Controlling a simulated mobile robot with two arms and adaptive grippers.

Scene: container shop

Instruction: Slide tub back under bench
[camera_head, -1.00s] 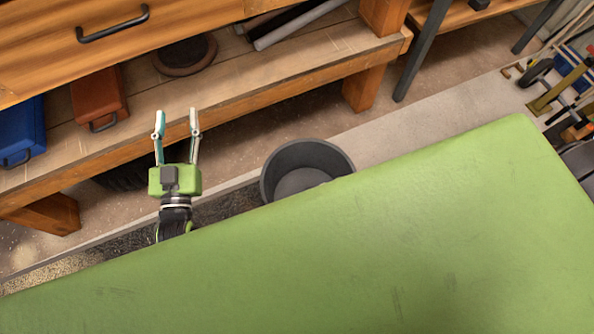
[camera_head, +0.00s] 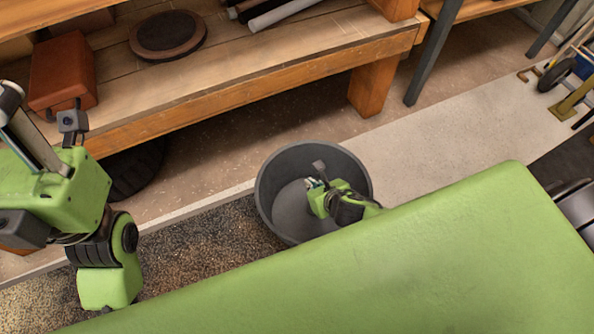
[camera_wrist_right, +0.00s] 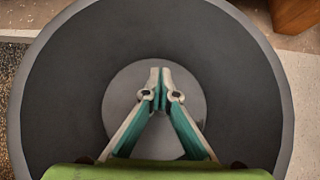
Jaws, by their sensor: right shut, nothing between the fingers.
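The dark grey round tub (camera_head: 272,177) stands upright on the floor in front of the bench (camera_head: 215,97), outside its front edge. My right gripper (camera_head: 311,184) is over the tub's opening, its fingers pointing down toward the tub's bottom. In the right wrist view the gripper (camera_wrist_right: 160,82) is shut and empty, with the tub's wall (camera_wrist_right: 65,85) all round it. I cannot tell how deep the fingertips are. My left gripper (camera_head: 22,130) is at the left edge, in front of the bench's lower shelf, partly cut off; its finger state is unclear.
A dark round object (camera_head: 138,172) is under the bench at left. An orange bench leg (camera_head: 374,87) stands behind the tub to the right. A brown case (camera_head: 62,72) and a dark disc (camera_head: 167,34) are on the shelf. Floor between tub and bench is clear.

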